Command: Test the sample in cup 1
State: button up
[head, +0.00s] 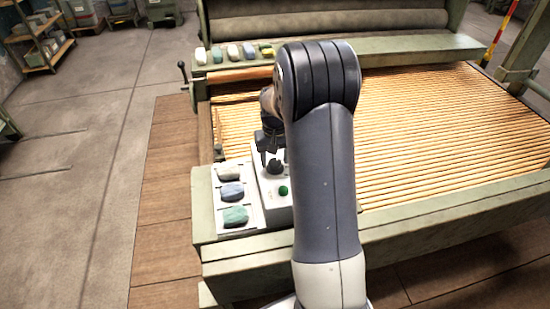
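My gripper (268,157) points down over a pale box (274,207), at the left front of the slatted machine. My own arm covers the right part of this box. A dark round piece (275,167) on the box is just below the fingertips; I cannot tell if they touch. A green round button (283,190) is nearer the front. Left of the box, a white tray (246,226) holds a whitish lump (229,174), a blue-grey lump (231,192) and a green lump (235,216). No cup numbers are readable. The finger gap is too small to judge.
The slatted bed (440,130) fills the right side. A row of several coloured lumps (232,53) lies on the rear green beam (400,47). A crank handle (183,72) sticks out at the left. Wooden boards (165,200) and open floor (80,180) lie to the left.

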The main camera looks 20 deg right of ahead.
aim_at(275, 162)
jog(key=shift+o, duration=0.5)
notch_tip(275, 162, up, 11)
jog(key=shift+f, duration=0.15)
notch_tip(275, 162, down, 11)
jog(key=shift+r, duration=0.1)
dwell(0.6)
dwell(0.5)
